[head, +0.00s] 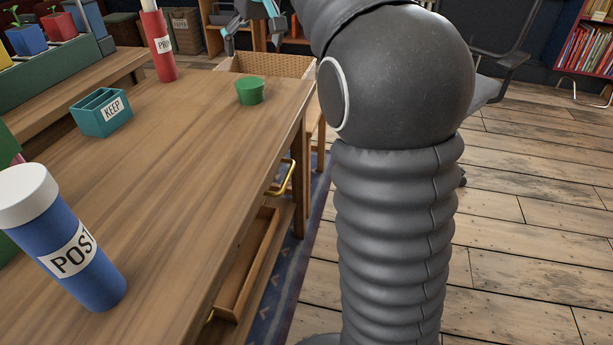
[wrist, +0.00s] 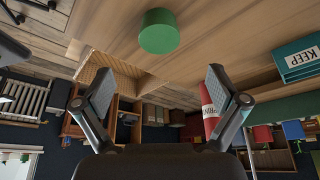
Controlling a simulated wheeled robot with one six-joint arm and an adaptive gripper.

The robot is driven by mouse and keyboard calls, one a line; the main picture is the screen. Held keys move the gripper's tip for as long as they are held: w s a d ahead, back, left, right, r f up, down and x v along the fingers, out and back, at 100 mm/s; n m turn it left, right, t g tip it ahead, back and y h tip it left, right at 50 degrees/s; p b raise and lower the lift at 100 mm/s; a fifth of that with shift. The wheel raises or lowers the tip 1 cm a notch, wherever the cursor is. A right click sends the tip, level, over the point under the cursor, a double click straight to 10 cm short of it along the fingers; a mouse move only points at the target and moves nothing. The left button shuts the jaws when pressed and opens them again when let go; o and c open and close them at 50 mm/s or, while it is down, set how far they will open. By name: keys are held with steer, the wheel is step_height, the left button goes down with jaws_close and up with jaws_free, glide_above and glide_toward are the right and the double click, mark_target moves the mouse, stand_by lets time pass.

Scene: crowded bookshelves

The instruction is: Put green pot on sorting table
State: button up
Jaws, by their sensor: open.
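The green pot (head: 250,91) stands upright on the wooden table (head: 190,130), near its far right corner. It also shows in the wrist view (wrist: 159,32), where the picture is upside down. No label tells whether this is the sorting table. My gripper (wrist: 160,82) is open, with nothing between its fingers. In the head view my gripper (head: 252,20) is up beyond the pot, apart from it, and partly cut off by the top edge.
On the table stand a blue POST tube (head: 75,250), a teal KEEP box (head: 102,113) and a red tube (head: 159,45). A wicker basket (head: 268,65) is beyond the far edge. A drawer (head: 247,265) stands open below. Table space around the pot is clear.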

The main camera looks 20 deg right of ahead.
steer(key=s+f+m, duration=0.1)
steer(key=s+f, duration=0.2)
steer(key=s, duration=0.6)
steer(key=s+f, duration=0.2)
steer(key=s, duration=0.8)
steer(key=s+f+t, duration=0.1)
steer(key=s+f, duration=1.2)
steer(key=s, duration=0.2)
steer(key=shift+s+a+f+m+h, duration=0.2)
steer(key=shift+a+m+h, duration=0.1)
steer(key=shift+m+h, duration=0.1)
